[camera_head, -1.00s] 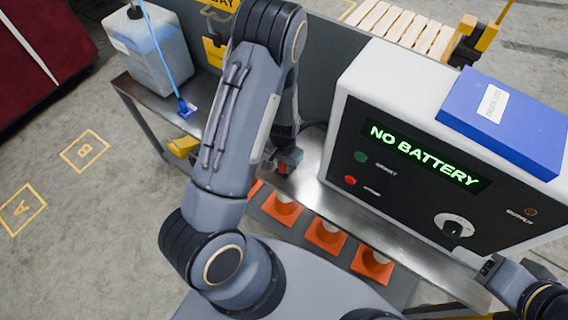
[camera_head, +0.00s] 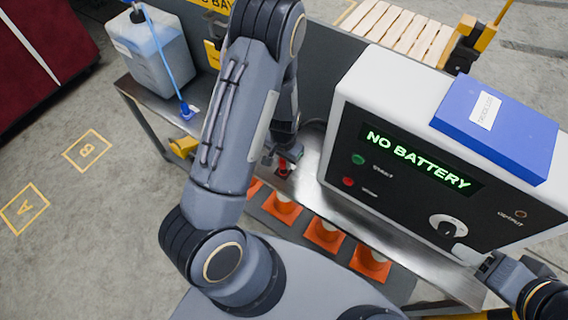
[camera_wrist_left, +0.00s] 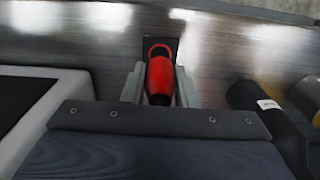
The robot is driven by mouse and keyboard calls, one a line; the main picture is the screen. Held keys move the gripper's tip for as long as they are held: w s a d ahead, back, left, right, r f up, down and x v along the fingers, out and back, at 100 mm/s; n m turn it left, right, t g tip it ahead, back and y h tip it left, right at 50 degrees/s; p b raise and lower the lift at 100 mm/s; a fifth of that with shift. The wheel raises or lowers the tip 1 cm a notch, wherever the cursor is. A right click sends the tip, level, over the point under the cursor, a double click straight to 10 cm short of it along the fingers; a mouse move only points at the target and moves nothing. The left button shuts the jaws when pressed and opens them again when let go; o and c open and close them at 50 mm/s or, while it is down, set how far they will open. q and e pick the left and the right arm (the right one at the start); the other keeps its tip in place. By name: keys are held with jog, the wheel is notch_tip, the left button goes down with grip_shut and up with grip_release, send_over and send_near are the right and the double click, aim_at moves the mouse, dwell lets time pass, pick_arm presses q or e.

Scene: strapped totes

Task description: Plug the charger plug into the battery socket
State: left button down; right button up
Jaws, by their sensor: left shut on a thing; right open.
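A red plug-like piece (camera_wrist_left: 160,75), which I take as the charger plug, stands between the fingers of my left gripper (camera_wrist_left: 159,88) in the left wrist view. The gripper is shut on it. A dark flat piece (camera_wrist_left: 160,43) shows at its far end, against the metal bench top. In the head view the left gripper (camera_head: 283,158) is low over the bench, left of the charger (camera_head: 350,110), with the red piece (camera_head: 284,169) just showing. The charger display reads "NO BATTERY". My right gripper (camera_head: 478,260) is open near the charger's knob. I cannot make out the battery socket.
A blue box (camera_head: 505,120) lies on the charger. A jug with blue liquid (camera_head: 155,55) stands at the bench's left end, a blue tube from it. Orange cones (camera_head: 322,236) stand below the front edge. A dark cylinder (camera_wrist_left: 265,115) is close right of the left gripper.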

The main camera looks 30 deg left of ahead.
pick_arm(q)
jog(key=shift+r+p, duration=0.85)
jog(key=shift+r, duration=0.45)
